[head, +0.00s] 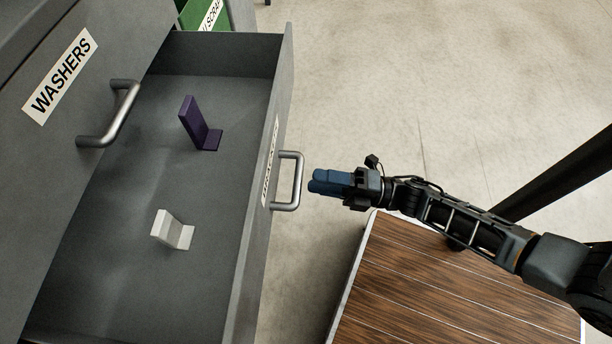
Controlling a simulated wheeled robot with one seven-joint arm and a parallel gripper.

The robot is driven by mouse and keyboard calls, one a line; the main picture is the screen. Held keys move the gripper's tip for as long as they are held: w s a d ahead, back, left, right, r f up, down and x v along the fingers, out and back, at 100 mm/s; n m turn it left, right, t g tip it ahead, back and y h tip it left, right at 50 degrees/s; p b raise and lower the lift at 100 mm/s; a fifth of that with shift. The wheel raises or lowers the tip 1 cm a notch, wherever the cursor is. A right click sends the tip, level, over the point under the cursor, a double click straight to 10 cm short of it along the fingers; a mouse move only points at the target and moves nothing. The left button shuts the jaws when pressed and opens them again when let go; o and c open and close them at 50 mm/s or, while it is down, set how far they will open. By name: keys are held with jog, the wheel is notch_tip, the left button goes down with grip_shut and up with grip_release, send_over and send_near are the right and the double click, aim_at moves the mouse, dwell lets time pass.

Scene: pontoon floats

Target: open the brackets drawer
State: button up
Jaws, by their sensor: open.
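The brackets drawer (232,306) is grey and stands pulled well out below the washers drawer. A purple bracket (197,127) and a white bracket (172,230) lie apart on its floor. Its metal bar handle (297,181) is on the front face, beside a label seen too steeply to read fully. My gripper (314,182) has blue fingers and is just right of the handle, pointing at it, with a small gap between. The fingers look close together from this angle, and nothing shows between them.
The washers drawer (30,190) is shut above, with its own handle (112,115) sticking out. A green labelled bin (197,12) is behind the open drawer. A wood-topped surface (440,295) lies under my arm. The floor (430,70) at the upper right is clear.

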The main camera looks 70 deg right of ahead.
jog(key=shift+v, duration=1.2)
